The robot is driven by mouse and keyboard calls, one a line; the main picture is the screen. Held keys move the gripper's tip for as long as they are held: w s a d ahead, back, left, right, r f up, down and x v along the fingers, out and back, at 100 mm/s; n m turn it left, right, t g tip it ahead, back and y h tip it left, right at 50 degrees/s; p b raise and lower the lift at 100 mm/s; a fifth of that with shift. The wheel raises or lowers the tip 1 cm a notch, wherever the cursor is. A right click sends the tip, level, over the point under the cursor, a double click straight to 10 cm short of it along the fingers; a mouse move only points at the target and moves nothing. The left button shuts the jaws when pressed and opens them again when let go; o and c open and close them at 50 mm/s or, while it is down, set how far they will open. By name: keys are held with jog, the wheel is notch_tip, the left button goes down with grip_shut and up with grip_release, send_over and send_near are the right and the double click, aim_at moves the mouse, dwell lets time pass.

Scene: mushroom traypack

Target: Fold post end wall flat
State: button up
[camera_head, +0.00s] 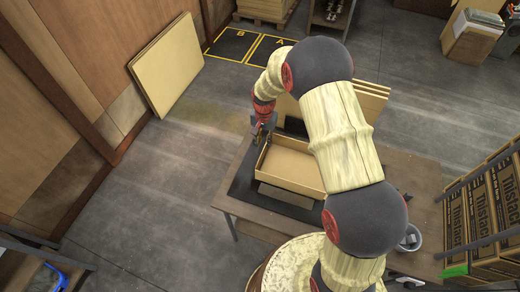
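A shallow tan cardboard tray (290,170) lies on a black mat (241,186) on the wooden work table, in the head view. Its near wall and left end wall stand upright, and its inside looks empty. A pale flap or panel (282,194) shows below its near side. My gripper (259,138) is at the tray's far left corner, pointing down, close to the end wall; I cannot tell whether it touches. The fingers are small and dark, and their opening is not clear. My arm hides the tray's right part and right end.
Several upright cardboard sheets (371,97) stand behind the tray. A grey bucket (410,238) is at the table's right. Stacked printed boxes (496,205) on a rack stand at the right. A large panel (166,65) leans on the left wall.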

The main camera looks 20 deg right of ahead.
aim_at(263, 155)
notch_tip(263, 155, down, 8)
jog(key=shift+r, duration=0.15)
dwell(0.4)
grip_shut()
dwell(0.8)
